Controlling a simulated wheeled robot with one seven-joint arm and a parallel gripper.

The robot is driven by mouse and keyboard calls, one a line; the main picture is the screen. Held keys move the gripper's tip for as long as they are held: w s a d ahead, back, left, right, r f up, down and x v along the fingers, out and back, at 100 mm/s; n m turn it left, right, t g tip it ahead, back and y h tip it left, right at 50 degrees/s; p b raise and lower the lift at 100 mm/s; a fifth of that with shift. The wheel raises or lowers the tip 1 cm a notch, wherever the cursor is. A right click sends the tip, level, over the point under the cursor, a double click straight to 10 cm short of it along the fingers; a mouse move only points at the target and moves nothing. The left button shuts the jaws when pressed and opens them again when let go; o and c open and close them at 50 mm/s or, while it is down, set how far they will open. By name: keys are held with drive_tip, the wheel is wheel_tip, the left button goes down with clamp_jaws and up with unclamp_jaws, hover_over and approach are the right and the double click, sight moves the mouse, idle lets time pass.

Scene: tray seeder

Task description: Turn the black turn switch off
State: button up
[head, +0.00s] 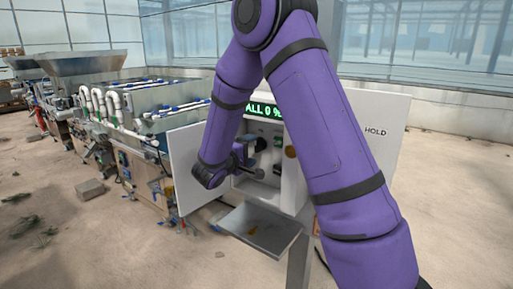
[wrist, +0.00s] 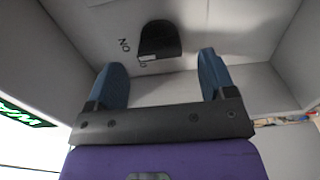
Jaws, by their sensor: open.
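The black turn switch (wrist: 160,40) is on the grey back wall of the cabinet, at the top centre of the wrist view. The letters ON are printed to its left, and another label at its lower edge is partly hidden. My gripper (wrist: 161,60) is open, with its two blue fingers spread below the switch in the picture. Nothing is between the fingers, and I see no contact with the switch. In the head view my purple arm reaches into the cabinet, and I cannot make out the switch there.
The white cabinet (head: 295,178) has an open door (head: 187,165) on its left and a panel marked HOLD (head: 378,150) on its right. A green display (head: 263,110) is at its top. A grey shelf (head: 262,228) juts out below. Seeder machinery (head: 150,125) stands at left.

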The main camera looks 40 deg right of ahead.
sight(256, 147)
drive_tip(key=shift+x, duration=1.95)
drive_tip(key=c, duration=0.9)
